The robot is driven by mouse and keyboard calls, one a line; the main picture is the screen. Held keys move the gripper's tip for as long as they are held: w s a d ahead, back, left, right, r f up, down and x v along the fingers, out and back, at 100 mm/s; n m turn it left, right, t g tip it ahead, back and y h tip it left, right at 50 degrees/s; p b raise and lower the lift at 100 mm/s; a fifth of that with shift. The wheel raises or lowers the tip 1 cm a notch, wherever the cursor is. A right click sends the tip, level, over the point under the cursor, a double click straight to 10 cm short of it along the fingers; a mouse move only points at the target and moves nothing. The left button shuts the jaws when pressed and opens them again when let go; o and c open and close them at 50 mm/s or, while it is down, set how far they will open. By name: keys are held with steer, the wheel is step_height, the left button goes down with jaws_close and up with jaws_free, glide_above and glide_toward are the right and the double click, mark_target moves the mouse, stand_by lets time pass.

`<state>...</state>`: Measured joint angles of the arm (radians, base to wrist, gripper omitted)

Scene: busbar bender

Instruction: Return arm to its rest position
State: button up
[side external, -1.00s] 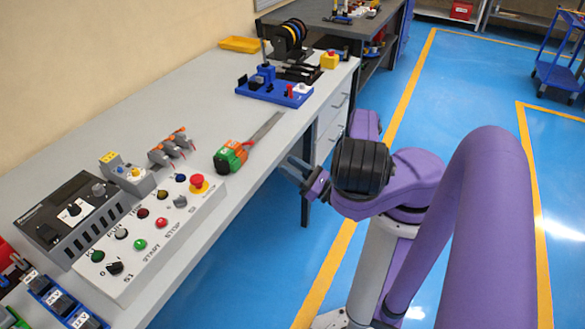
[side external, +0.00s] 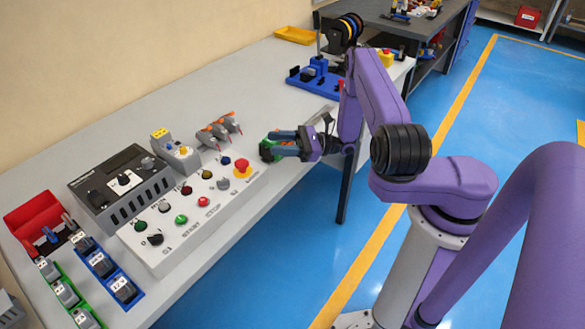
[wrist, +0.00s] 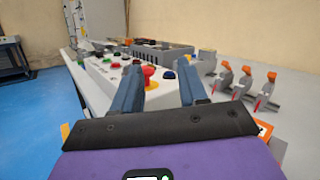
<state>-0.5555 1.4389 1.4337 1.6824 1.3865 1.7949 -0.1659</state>
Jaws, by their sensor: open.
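My arm reaches over the grey workbench (side external: 240,90) from the right. My gripper (side external: 275,143) is open and points left, at the bench's front edge, just right of the control box (side external: 190,212). In the side view it partly covers a green and orange tool (side external: 266,152) on the bench; whether it touches the tool I cannot tell. In the wrist view, the two blue fingers of my gripper (wrist: 160,70) are spread apart with nothing held between them. The red mushroom button (wrist: 149,72) shows beyond them.
Several orange-tipped clamps (side external: 220,130) stand behind the control box. A dark grey control unit (side external: 122,185) and a red bin (side external: 40,220) are further left. A blue fixture (side external: 318,80) stands behind my arm. Blue floor (side external: 290,235) is open in front of the bench.

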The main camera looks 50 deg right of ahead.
steer(key=a+r+n+g, duration=0.1)
steer(key=g, duration=0.1)
steer(key=w+a+r+n+g+y, duration=0.1)
steer(key=a+n+g, duration=0.1)
steer(key=a+r+n+g+y, duration=0.1)
steer(key=a+g, duration=0.1)
steer(key=shift+w+a+r+n+g, duration=0.1)
steer(key=shift+w+a+n+g, duration=0.1)
steer(key=shift+n+g, duration=0.15)
steer(key=s+a+r+n+g+h, duration=0.65)
steer(key=a+n+g, duration=0.35)
steer(key=n+g, duration=0.25)
steer(key=s+d+r+n+t+h, duration=0.2)
steer(key=s+n+h, duration=0.1)
steer(key=s+n, duration=0.3)
steer(key=s+d+r+n+t+h, duration=0.2)
steer(key=s+n+h, duration=0.2)
steer(key=s, duration=0.5)
steer(key=s+d+r+n+t+h, duration=0.2)
steer(key=s+d+n+h, duration=0.1)
steer(key=s+n, duration=0.5)
steer(key=shift+r+n+h, duration=0.3)
steer(key=shift+n+h, duration=0.15)
steer(key=shift+n, duration=0.15)
